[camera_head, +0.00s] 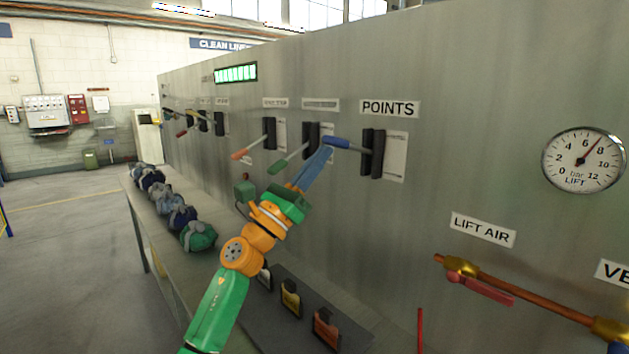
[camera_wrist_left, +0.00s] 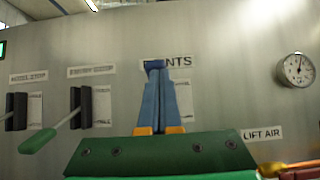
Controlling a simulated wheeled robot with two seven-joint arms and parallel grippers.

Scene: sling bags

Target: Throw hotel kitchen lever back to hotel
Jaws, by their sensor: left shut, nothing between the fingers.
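Several levers stick out of slotted black housings on the grey panel. The one under the POINTS sign has a blue handle (camera_head: 338,143). Left of it is a green-handled lever (camera_head: 278,167), which also shows in the left wrist view (camera_wrist_left: 40,140). Farther left is an orange-red-handled lever (camera_head: 240,154). The signs above these two are too blurred for me to tell which is the hotel kitchen lever. My left gripper (camera_head: 323,156) is shut and empty, its blue fingers (camera_wrist_left: 155,98) pointing at the blue handle. Its tips are beside or against that handle; I cannot tell if they touch.
A grey bench (camera_head: 140,215) along the panel holds several rolled sling bags, the nearest green (camera_head: 198,236). Several small tags lie on a dark mat (camera_head: 345,325). A lift-air pipe with a red valve handle (camera_head: 480,289) and a gauge (camera_head: 583,160) are at right. Floor at left is clear.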

